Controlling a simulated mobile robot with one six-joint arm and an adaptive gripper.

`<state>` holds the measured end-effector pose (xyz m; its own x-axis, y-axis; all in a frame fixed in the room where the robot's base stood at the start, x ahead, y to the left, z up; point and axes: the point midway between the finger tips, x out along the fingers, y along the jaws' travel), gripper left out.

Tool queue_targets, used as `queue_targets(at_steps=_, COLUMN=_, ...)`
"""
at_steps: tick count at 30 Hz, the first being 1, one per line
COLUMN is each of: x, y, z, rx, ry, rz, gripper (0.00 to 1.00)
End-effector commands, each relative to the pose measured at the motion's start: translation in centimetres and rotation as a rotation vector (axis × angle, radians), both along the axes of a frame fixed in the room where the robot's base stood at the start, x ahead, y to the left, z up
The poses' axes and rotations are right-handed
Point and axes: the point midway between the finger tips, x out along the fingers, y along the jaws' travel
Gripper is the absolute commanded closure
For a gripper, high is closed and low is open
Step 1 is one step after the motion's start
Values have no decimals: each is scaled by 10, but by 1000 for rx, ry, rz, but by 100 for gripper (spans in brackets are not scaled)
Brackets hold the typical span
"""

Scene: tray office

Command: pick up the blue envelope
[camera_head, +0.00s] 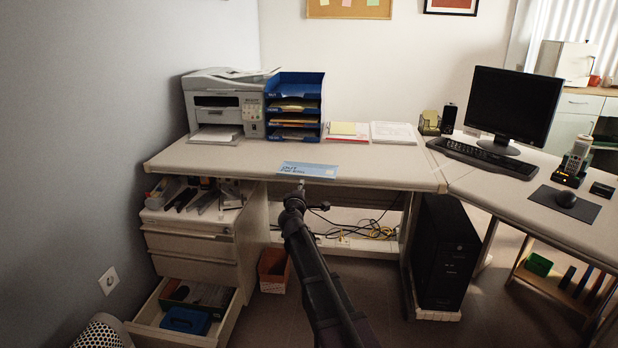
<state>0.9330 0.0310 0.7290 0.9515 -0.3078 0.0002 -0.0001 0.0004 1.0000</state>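A flat light-blue envelope (312,170) with dark and white lettering shows at the front edge of the desk (385,175), left of its middle. I cannot tell whether it rests on the desk top or is held just over the edge. My arm reaches up from the bottom of the view, and my gripper (300,185) is at the near edge of the envelope, seemingly touching or very close to it. The fingers are too small and dark to show whether they are open or shut on it.
A blue letter tray stack (296,87) with papers stands beside a printer (220,100) at the back left. Papers (393,132) lie behind the envelope. A monitor (510,105) and keyboard (485,156) are at right. An open drawer (165,330) juts out at lower left.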

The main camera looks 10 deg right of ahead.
Motion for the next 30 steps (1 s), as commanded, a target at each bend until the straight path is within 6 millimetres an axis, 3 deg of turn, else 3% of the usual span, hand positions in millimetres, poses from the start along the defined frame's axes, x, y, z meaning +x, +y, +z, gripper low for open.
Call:
queue_targets(at_steps=21, x=68, y=-21, z=0, rx=0, ry=0, rz=0, gripper=63)
queue_targets(at_steps=30, x=86, y=-27, z=0, rx=0, ry=0, rz=0, gripper=63)
